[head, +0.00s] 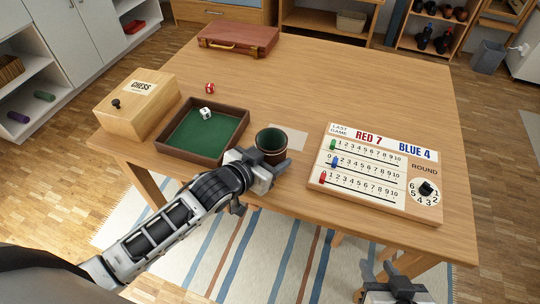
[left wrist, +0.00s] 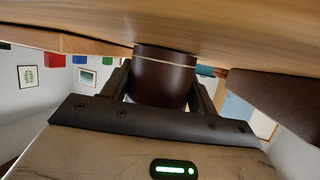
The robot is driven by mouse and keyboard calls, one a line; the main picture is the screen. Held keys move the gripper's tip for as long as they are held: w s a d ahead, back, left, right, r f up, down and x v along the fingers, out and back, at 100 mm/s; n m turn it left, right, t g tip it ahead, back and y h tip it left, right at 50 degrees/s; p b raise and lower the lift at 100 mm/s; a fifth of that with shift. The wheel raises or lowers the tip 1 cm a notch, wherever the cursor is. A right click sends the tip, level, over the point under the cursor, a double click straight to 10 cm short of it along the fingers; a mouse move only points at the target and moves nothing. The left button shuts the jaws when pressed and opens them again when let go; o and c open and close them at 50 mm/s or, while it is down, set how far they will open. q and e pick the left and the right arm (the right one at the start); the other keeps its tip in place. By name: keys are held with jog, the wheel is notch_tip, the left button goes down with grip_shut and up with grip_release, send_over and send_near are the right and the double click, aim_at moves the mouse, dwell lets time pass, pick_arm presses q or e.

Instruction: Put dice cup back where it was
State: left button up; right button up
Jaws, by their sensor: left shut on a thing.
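The dice cup (head: 270,136) is dark brown with a green inside. It stands upright at the table's near side, just right of the green-lined dice tray (head: 247,123), over the left part of a pale square patch (head: 297,139) on the table. My left gripper (head: 267,163) is shut on the cup from the near side. In the left wrist view the cup (left wrist: 165,78) sits between the two fingers, its base at or very near the tabletop (left wrist: 240,30). My right gripper (head: 380,272) is empty beyond the table's near right edge, its fingers apart.
A white die (head: 206,113) lies in the tray and a red die (head: 210,88) on the table behind it. A wooden chess box (head: 135,110) stands left, a scoreboard (head: 375,172) right. A red-brown case (head: 238,40) lies at the back. The table's middle is clear.

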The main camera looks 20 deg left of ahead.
pick_arm(q)
jog(key=shift+f, duration=0.1)
jog(key=o, duration=1)
jog(key=shift+s+r, duration=0.1)
jog(key=shift+r, duration=0.1)
jog(key=p+v, duration=0.1)
jog(key=v, duration=1)
jog(key=s+d+f, duration=0.1)
jog(key=s+f, duration=0.1)
jog(key=s+d+f+n+g+y, duration=0.1)
jog(key=s+f, duration=0.2)
jog(key=s+d+f+g, duration=0.1)
jog(key=s+f, duration=0.2)
jog(key=shift+f+n, duration=0.1)
jog(key=shift+n, duration=0.2)
